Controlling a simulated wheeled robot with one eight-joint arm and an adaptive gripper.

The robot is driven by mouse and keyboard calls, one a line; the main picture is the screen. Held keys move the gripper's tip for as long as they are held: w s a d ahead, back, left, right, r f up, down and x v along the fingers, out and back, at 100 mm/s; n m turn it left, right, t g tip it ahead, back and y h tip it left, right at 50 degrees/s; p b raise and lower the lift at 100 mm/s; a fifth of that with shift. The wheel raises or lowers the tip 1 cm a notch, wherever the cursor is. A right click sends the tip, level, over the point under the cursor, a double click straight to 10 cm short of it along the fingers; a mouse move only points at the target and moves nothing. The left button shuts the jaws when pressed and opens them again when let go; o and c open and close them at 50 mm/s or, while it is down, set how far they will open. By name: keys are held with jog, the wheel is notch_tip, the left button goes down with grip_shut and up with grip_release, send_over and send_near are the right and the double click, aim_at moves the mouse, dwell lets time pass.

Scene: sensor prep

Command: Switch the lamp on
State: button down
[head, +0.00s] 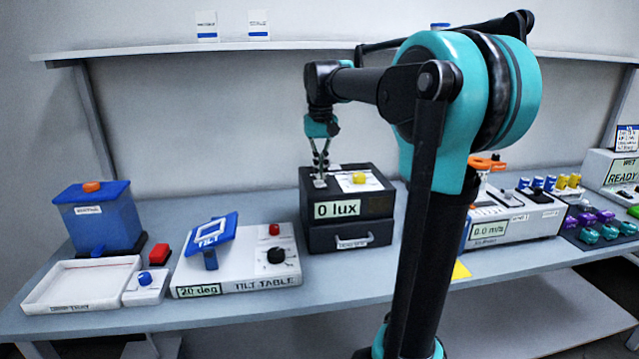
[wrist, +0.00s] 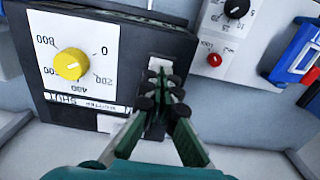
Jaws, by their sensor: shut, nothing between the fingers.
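A black box (head: 350,237) with a "0 lux" display (head: 337,210) and a drawer below stands on the bench. Its top carries a yellow knob (head: 359,178), which shows in the wrist view (wrist: 71,64) with a scale from 0 to 800. Beside the knob is a small pale switch plate (wrist: 158,63), partly hidden by my fingers. My gripper (head: 321,172) points down over this plate, fingers shut with nothing between them. In the wrist view, its fingertips (wrist: 163,85) overlap the plate; I cannot tell whether they touch it. No lit lamp shows.
A white tilt table (head: 240,262) with a blue tilted plate (head: 211,232) stands left of the box. Further left are a blue bin (head: 100,222) and a white tray (head: 80,284). A flow device (head: 515,217) stands to the right. A shelf (head: 200,48) runs behind.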

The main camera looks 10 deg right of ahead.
aim_at(321, 184)
jog(key=shift+f, duration=1)
dwell(0.5)
jog(key=shift+r, duration=3.5)
